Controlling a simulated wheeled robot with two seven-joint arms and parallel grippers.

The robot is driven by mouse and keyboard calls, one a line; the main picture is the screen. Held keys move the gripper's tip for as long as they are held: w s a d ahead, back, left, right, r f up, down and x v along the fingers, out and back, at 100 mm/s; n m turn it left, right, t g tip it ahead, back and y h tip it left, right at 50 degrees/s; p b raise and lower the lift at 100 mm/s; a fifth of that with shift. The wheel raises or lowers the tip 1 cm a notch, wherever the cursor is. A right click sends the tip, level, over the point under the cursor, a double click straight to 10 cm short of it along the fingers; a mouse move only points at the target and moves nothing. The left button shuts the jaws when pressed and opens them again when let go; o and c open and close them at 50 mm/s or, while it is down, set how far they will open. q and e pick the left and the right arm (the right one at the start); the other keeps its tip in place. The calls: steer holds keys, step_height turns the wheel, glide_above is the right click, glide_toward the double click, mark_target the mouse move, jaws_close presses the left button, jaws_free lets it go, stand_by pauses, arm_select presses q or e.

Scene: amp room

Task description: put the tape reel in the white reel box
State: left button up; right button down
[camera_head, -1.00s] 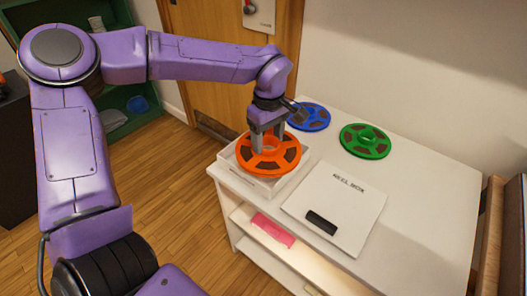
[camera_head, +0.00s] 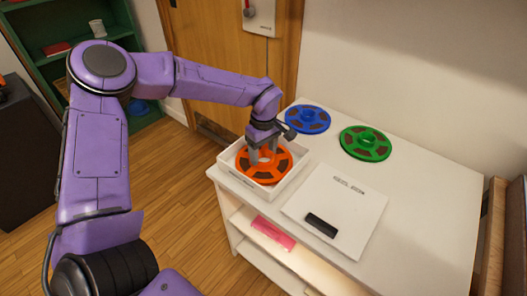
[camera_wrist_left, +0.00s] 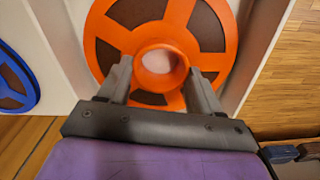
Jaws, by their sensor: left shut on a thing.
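The orange tape reel (camera_head: 264,176) lies low inside the open white reel box (camera_head: 228,164) at the left corner of the white table, within its walls. My left gripper (camera_head: 264,158) comes down from above and is shut on the reel's raised centre hub. In the left wrist view the two fingers (camera_wrist_left: 158,85) stand on either side of the orange hub (camera_wrist_left: 160,66). Whether the reel rests on the box floor cannot be told. My right gripper is not in view.
The box lid (camera_head: 335,205), marked with lettering and bearing a black block (camera_head: 321,225), lies flat on the table. A blue reel (camera_head: 307,119) and a green reel (camera_head: 366,143) lie behind. A pink item (camera_head: 273,233) is on the shelf below.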

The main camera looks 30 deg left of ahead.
arm_select(q)
steer(key=shift+f, duration=0.15)
steer(key=o, duration=1.3)
step_height(320, 180, up, 12)
steer(key=shift+r+p, duration=0.15)
steer(key=shift+p, duration=0.45)
